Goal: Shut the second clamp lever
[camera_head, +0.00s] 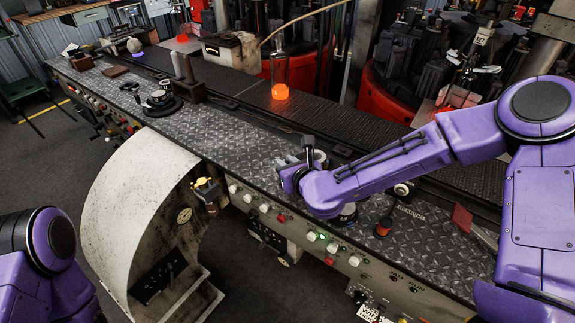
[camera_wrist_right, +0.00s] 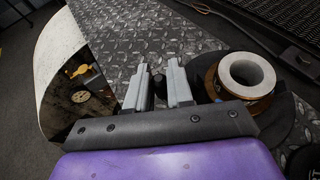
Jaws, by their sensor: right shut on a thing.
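My right gripper (camera_head: 287,164) is low over the near part of the patterned metal bench (camera_head: 235,135), beside a round mould fixture (camera_head: 320,157) with a dark upright part (camera_head: 308,144). Right of the fingers is the fixture's pale ring (camera_wrist_right: 247,72) in a brown collar on a dark round base. My left gripper is out of view; only the arm shows.
A second round fixture (camera_head: 159,102) stands farther left on the bench. A dark conveyor (camera_head: 345,120) runs behind, with a glowing orange piece (camera_head: 280,91) on it. Buttons (camera_head: 311,236) line the front panel. A large curved white cover (camera_head: 130,205) juts out front.

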